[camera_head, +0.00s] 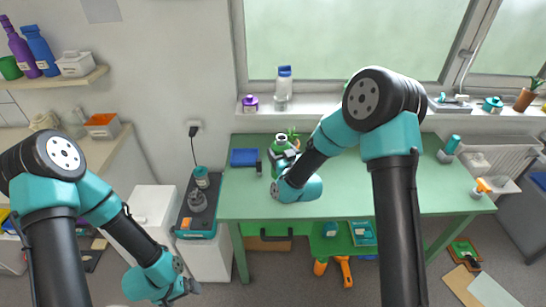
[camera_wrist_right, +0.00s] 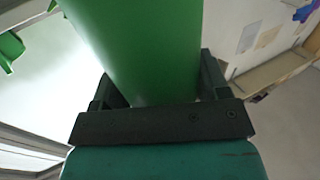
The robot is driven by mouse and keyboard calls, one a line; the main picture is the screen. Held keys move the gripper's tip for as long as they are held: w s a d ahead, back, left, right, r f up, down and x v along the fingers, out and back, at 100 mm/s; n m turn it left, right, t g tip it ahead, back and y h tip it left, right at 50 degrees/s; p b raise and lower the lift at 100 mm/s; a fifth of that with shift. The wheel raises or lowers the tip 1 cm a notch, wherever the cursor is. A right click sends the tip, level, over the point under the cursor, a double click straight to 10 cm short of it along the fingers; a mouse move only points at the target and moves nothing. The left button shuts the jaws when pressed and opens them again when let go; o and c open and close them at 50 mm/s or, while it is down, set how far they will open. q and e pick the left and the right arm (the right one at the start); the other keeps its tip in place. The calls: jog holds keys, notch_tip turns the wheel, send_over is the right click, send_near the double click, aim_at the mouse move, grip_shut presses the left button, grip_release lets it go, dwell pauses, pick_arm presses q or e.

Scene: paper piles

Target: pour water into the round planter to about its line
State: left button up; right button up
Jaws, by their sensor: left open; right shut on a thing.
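My right gripper (camera_wrist_right: 160,100) is shut on a smooth green cylinder-like container (camera_wrist_right: 150,45), which fills the space between its dark fingers in the right wrist view. In the head view a green container with pale markings (camera_head: 283,146) shows above the table's left part, just beyond my right wrist; the fingers are mostly hidden there. A small plant (camera_head: 294,133) shows right behind it; its pot is mostly hidden, so I cannot tell its shape, line or water level. My left gripper (camera_head: 190,290) is open and empty at the bottom left, away from the table.
The green table (camera_head: 440,190) is mostly clear on its right half. A clear bottle with a blue cap (camera_head: 283,90) stands on the sill.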

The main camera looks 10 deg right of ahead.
jog(key=shift+d+f+n+g+y, duration=0.15)
jog(key=shift+d+n+g+y, duration=0.25)
jog(key=shift+d+n+y, duration=0.45)
jog(key=shift+d+f+n+g+y, duration=0.15)
jog(key=shift+d+n+g+y, duration=0.35)
jog(key=shift+d+y, duration=0.55)
jog(key=shift+a, duration=0.1)
jog(key=shift+s+a+r+m+g, duration=0.15)
jog(key=shift+s+a+m, duration=0.3)
jog(key=shift+m, duration=0.55)
jog(key=shift+s+a+r+m+g, duration=0.15)
jog(key=shift+s+a+m, duration=0.25)
jog(key=shift+m, duration=0.55)
jog(key=shift+a+f, duration=0.1)
jog(key=shift+f, duration=0.05)
jog(key=shift+s+a+f+m+g, duration=0.15)
jog(key=shift+a+f+m, duration=0.05)
jog(key=shift+f+m, duration=0.35)
jog(key=shift+s+a+f+m+g, duration=0.2)
jog(key=shift+f+m, duration=0.2)
jog(key=shift+m, duration=0.15)
